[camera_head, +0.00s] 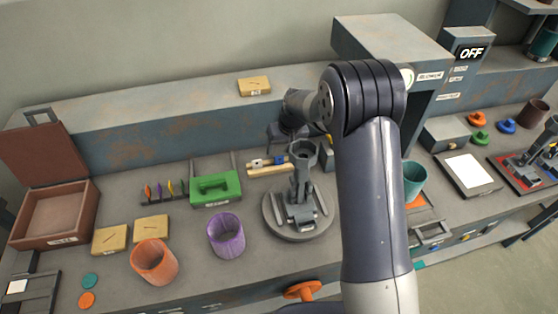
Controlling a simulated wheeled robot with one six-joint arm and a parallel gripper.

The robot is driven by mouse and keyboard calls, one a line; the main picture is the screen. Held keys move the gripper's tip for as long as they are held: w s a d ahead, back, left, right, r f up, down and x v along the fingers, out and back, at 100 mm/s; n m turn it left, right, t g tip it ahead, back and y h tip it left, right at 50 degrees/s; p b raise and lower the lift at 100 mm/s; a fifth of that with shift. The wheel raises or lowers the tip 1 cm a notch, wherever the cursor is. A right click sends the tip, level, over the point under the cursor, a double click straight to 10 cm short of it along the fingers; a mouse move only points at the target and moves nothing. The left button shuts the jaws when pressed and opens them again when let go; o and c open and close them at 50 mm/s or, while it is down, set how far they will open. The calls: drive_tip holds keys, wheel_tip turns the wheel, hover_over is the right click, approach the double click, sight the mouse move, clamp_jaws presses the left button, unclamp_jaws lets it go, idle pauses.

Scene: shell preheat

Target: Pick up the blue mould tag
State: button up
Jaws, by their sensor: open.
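No piece can be told for sure as the blue mould tag. A small blue piece (257,163) sits on a pale wooden holder (262,171) at mid-bench, beside a white piece. A blue knobbed disc (506,126) lies at the right, near green and orange ones. My gripper (284,139) is open above the back of the bench, just behind and right of the wooden holder. Its fingertips are small and partly hidden, and it appears apart from the small blue piece.
A grey round stand (298,224) with an upright fixture is close in front of my gripper. A green box (215,188), purple cup (226,236) and orange cup (154,261) stand to the left. A raised ledge (140,105) runs behind. My arm hides part of the middle right.

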sight(280, 157)
drive_tip(key=shift+d+p+x, duration=0.15)
drive_tip(key=shift+p+x, duration=0.35)
drive_tip(key=shift+x, duration=0.9)
drive_tip(key=shift+d+p+x, duration=0.15)
drive_tip(key=shift+p+x, duration=0.3)
drive_tip(key=shift+x, duration=0.95)
drive_tip(key=shift+d, duration=0.1)
drive_tip(key=c, duration=1.1)
